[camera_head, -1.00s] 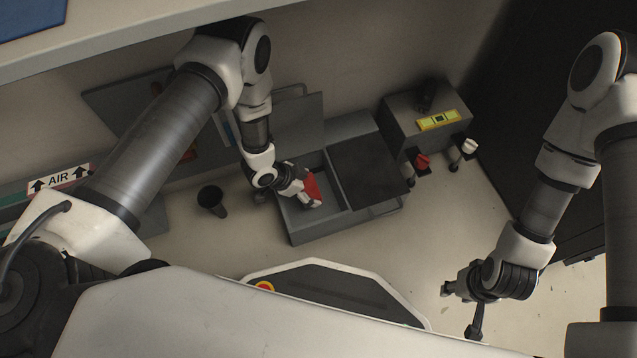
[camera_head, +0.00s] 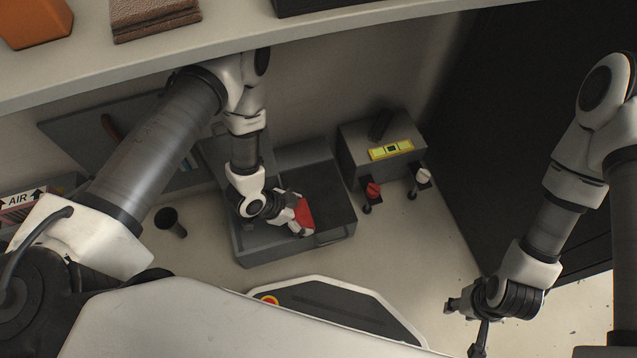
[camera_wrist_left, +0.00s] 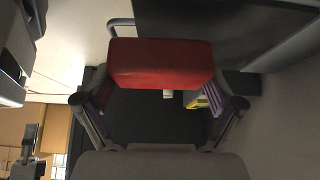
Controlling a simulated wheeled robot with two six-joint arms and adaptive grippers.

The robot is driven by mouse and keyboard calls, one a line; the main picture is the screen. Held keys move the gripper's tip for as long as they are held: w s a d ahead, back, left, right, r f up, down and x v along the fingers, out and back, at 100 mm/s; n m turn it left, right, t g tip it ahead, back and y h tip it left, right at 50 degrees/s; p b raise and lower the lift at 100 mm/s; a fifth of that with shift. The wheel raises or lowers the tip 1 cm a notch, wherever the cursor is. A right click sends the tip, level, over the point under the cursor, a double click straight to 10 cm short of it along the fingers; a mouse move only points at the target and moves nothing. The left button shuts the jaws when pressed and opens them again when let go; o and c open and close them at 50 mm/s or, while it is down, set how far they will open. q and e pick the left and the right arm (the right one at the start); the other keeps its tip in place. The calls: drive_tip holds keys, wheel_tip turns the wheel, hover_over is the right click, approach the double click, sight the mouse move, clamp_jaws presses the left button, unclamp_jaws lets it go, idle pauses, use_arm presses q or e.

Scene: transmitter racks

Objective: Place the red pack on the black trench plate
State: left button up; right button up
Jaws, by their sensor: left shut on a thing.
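The red pack (camera_head: 305,214) is between the fingers of my left gripper (camera_head: 300,213), which is shut on it. In the left wrist view the red pack (camera_wrist_left: 160,62) spans the space between the two fingertips, with dark surfaces beyond it. The black trench plate (camera_head: 325,179) lies on the right part of the grey trench box. The pack appears over the plate's near left part and hides some of it; I cannot tell whether they touch. My right gripper (camera_head: 462,326) is open and empty, low at the right, away from the box.
A black cup (camera_head: 170,222) stands to the left. A shelf edge crosses above.

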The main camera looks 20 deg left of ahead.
use_arm(q)
drive_tip(key=b, duration=0.4)
hover_over(321, 186)
drive_tip(key=s+a, duration=0.2)
drive_tip(key=shift+x, duration=0.8)
wheel_tip(321, 186, down, 4)
drive_tip(key=b, duration=0.2)
drive_tip(key=shift+w+a+r+b, duration=0.1)
drive_tip(key=shift+w+a+b, duration=0.05)
drive_tip(key=shift+b, duration=0.15)
drive_tip(key=shift+r, duration=0.2)
drive_tip(key=shift+c, duration=0.7)
drive_tip(key=shift+f, duration=0.1)
drive_tip(key=o, duration=1.1)
drive_tip(key=shift+c, duration=0.2)
